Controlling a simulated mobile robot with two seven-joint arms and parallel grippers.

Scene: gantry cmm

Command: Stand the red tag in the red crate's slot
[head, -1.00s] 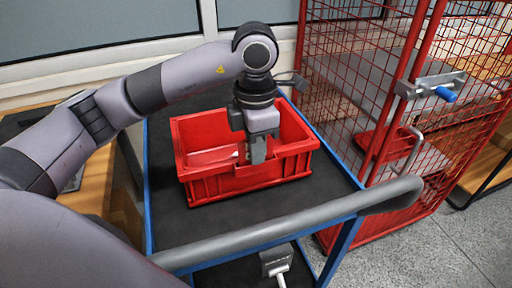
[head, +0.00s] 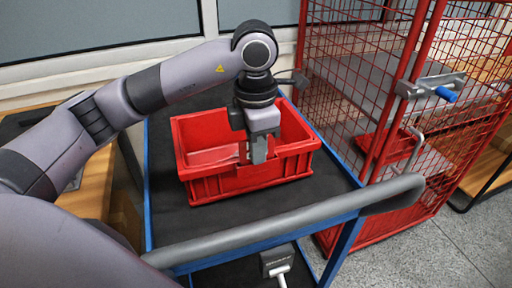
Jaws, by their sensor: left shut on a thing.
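The red crate (head: 235,182) is an open red plastic box on the dark top of a blue-framed cart. My left gripper (head: 258,155) points down at the crate's near wall, right of its middle, with its fingertips at the wall's top edge. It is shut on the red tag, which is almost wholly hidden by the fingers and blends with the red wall. The slot is hidden behind the gripper too, so I cannot tell whether the tag is in it. My right gripper is not in view.
A pale flat piece (head: 213,156) shows inside the crate at the left. The cart's grey handle bar (head: 300,225) crosses in front. A red mesh cage (head: 350,85) with a latch stands close on the right. The cart top (head: 180,222) is bare around the crate.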

